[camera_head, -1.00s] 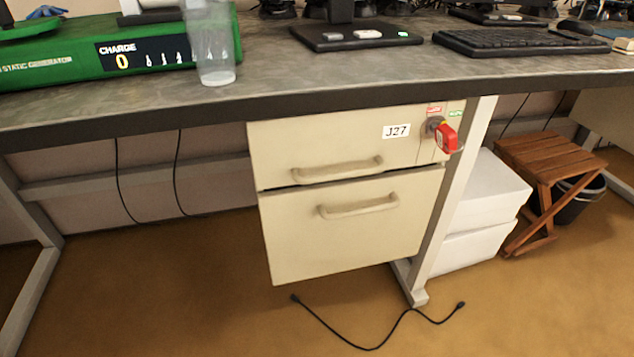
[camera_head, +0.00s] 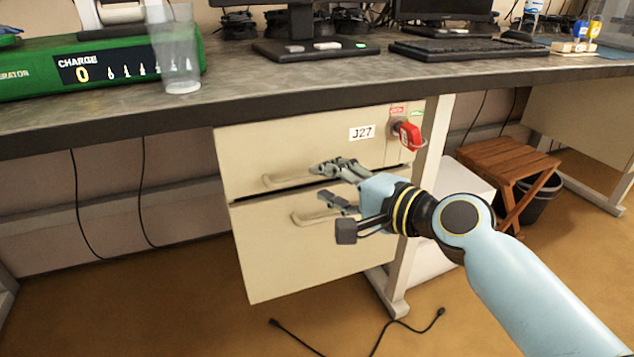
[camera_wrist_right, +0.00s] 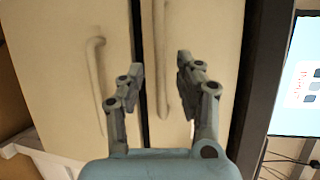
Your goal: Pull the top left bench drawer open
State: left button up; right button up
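The cream top drawer (camera_head: 260,155) sits under the bench with a "J27" label. It looks closed, its front in line with the drawer below. Its bar handle (camera_head: 275,181) is partly hidden behind my right gripper (camera_head: 320,184). The gripper is open in front of the drawer. In the right wrist view, the top handle (camera_wrist_right: 158,35) appears upright between the spread fingers of the right gripper (camera_wrist_right: 158,68); I cannot tell whether they touch it. My left gripper is not in view.
The lower drawer (camera_head: 280,260) has its own handle (camera_head: 302,218) close below my fingers. A red lock-like piece (camera_head: 409,136) hangs at the top drawer's right. The bench edge (camera_head: 290,104) overhangs above. A wooden stool (camera_head: 510,165) stands right; a cable (camera_head: 400,325) lies on the floor.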

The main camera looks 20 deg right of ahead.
jog(key=shift+x, duration=1.4)
grip_shut()
